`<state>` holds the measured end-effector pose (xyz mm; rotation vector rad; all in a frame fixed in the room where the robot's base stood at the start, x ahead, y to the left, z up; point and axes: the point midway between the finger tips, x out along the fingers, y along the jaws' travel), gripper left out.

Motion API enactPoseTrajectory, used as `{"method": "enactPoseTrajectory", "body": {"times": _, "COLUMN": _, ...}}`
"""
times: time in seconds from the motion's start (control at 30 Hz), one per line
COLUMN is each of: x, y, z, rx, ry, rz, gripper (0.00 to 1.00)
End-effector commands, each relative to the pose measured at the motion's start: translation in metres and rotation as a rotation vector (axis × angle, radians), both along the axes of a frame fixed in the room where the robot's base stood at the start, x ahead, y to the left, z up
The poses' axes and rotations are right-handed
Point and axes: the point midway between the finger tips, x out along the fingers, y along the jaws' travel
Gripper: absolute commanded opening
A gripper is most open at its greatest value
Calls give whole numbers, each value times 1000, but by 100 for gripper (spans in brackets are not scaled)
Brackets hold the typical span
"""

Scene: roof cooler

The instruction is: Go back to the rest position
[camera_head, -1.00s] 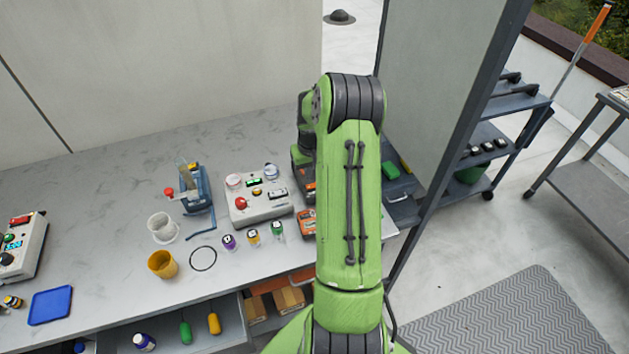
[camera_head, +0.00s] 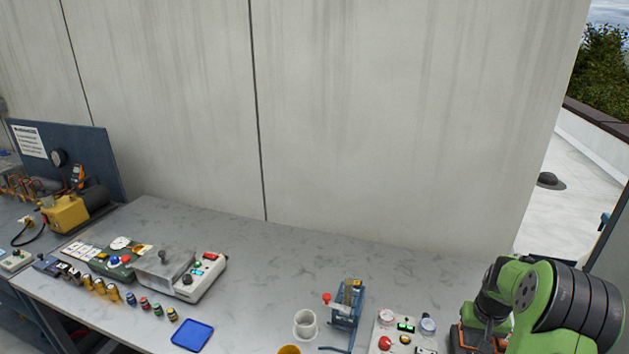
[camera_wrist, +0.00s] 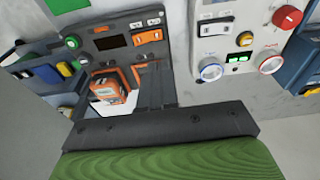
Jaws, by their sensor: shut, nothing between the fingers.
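My arm's green and black joint shows at the lower right of the head view, by the right end of the bench. My gripper (camera_wrist: 160,128) shows in the wrist view as a dark bar with a green ribbed part along the bottom edge. It is shut and holds nothing. It is above the bench, facing a dark panel (camera_wrist: 118,40) with orange switches and a white control box (camera_wrist: 232,45) with lamps and a red button. The box also shows in the head view (camera_head: 405,335). An orange handheld device (camera_wrist: 108,90) lies by the dark panel.
The bench (camera_head: 270,270) runs along a pale wall. A blue tray (camera_head: 192,335), a white cup (camera_head: 305,324) and a blue stand (camera_head: 346,305) are on it. A grey-white box (camera_head: 195,278) and a yellow pump (camera_head: 65,213) are at left.

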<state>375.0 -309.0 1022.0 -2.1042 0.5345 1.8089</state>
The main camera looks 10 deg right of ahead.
Motion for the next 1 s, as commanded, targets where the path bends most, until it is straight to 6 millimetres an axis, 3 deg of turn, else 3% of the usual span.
{"method": "enactPoseTrajectory", "body": {"times": 0.13, "x": 10, "y": 56, "z": 70, "rx": -61, "ry": -30, "rz": 98, "gripper": 0}}
{"method": "enactPoseTrajectory", "body": {"times": 0.23, "x": 0, "y": 113, "z": 122, "rx": -101, "ry": -59, "rz": 174, "gripper": 0}}
{"method": "enactPoseTrajectory", "body": {"times": 0.3, "x": -16, "y": 152, "z": 153, "rx": -124, "ry": -88, "rz": 223, "gripper": 0}}
{"method": "enactPoseTrajectory", "body": {"times": 0.43, "x": -63, "y": 218, "z": 196, "rx": -145, "ry": -157, "rz": 309, "gripper": 0}}
{"method": "enactPoseTrajectory", "body": {"times": 0.6, "x": -139, "y": 281, "z": 216, "rx": -124, "ry": -264, "rz": 415, "gripper": 0}}
{"method": "enactPoseTrajectory", "body": {"times": 0.7, "x": -173, "y": 299, "z": 213, "rx": -98, "ry": -308, "rz": 460, "gripper": 0}}
{"method": "enactPoseTrajectory", "body": {"times": 0.83, "x": -192, "y": 308, "z": 208, "rx": -77, "ry": -333, "rz": 489, "gripper": 0}}
{"method": "enactPoseTrajectory", "body": {"times": 1.0, "x": -193, "y": 309, "z": 207, "rx": -75, "ry": -333, "rz": 490, "gripper": 0}}
